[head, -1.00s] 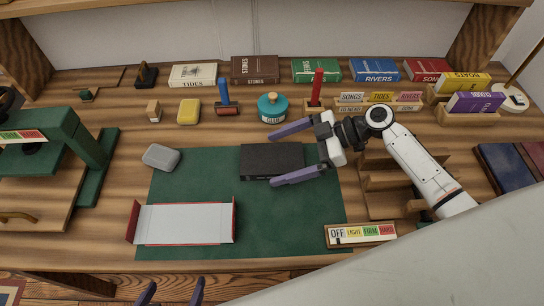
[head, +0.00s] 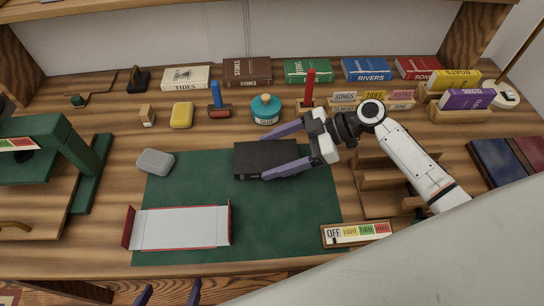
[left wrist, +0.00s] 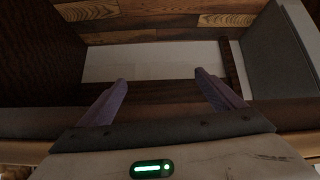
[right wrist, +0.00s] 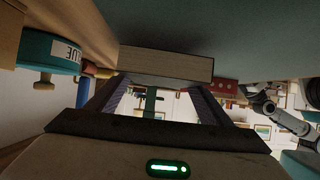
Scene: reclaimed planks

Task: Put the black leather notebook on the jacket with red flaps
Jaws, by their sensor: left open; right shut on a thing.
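The black notebook (head: 258,163) lies at the back right of the green mat, with its pale page edge facing me in the right wrist view (right wrist: 165,66). My right gripper (head: 268,154) comes from the right and is shut on the notebook, one finger along its back side and one along its front. The jacket (head: 180,228), a white inner sheet with upright red flaps at left and right, lies open and empty at the mat's front left. My left gripper (head: 170,292) is open and empty below the table's front edge; it also shows in the left wrist view (left wrist: 160,78).
A grey rounded block (head: 155,161) sits at the mat's left edge, near a green press (head: 60,150). A glue pot (head: 265,110) stands behind the notebook. The green mat (head: 275,225) is clear between notebook and jacket. A labelled slider strip (head: 357,234) lies front right.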

